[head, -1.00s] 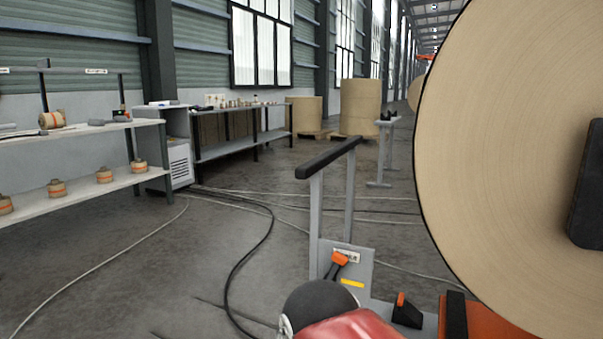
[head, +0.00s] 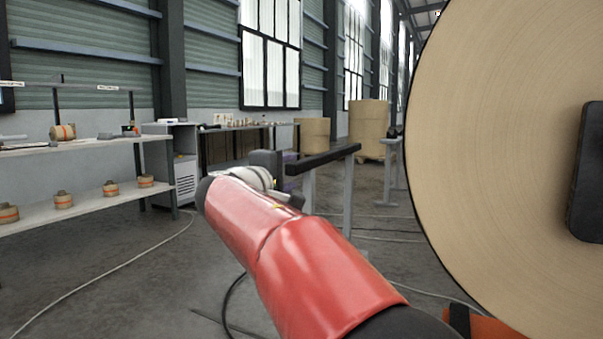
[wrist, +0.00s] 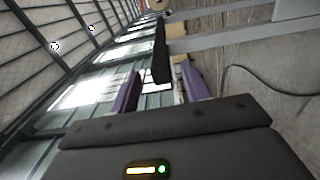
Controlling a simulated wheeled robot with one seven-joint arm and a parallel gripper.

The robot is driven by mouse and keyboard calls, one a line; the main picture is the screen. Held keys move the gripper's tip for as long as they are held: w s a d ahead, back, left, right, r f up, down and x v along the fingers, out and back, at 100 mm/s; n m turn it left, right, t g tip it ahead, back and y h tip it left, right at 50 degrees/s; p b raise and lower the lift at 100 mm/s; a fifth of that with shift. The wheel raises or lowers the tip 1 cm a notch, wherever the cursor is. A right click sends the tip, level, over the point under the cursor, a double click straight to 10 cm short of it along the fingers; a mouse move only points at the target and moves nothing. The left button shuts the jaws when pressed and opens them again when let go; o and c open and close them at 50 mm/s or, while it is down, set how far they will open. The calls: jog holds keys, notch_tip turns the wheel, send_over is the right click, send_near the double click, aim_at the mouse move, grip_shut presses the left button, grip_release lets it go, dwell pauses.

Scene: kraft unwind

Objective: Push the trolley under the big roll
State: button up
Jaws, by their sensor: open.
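The trolley's handle shows in the head view as a black bar (head: 325,158) on grey posts (head: 347,200), left of the roll. Its lower part is hidden behind my red arm. The big roll (head: 490,150), tan with a dark hub, fills the right side. My gripper (head: 291,172) is at the near left end of the bar. In the wrist view its purple fingers (wrist: 160,88) are apart, with the black bar (wrist: 160,56) ahead of the gap between them. The gripper is open; I cannot tell whether it touches the bar.
A shelf (head: 90,195) with small rolls stands at the left, beside a grey cabinet (head: 187,175) and a long bench. More tan rolls (head: 368,122) stand at the back. A cable (head: 130,262) crosses the floor. An orange part (head: 490,328) shows below the big roll.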

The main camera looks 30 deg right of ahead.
aim_at(310, 165)
jog(key=p+x, duration=0.1)
jog(key=x, duration=0.6)
jog(key=shift+d, duration=0.15)
jog(key=shift+c, duration=0.3)
grip_shut()
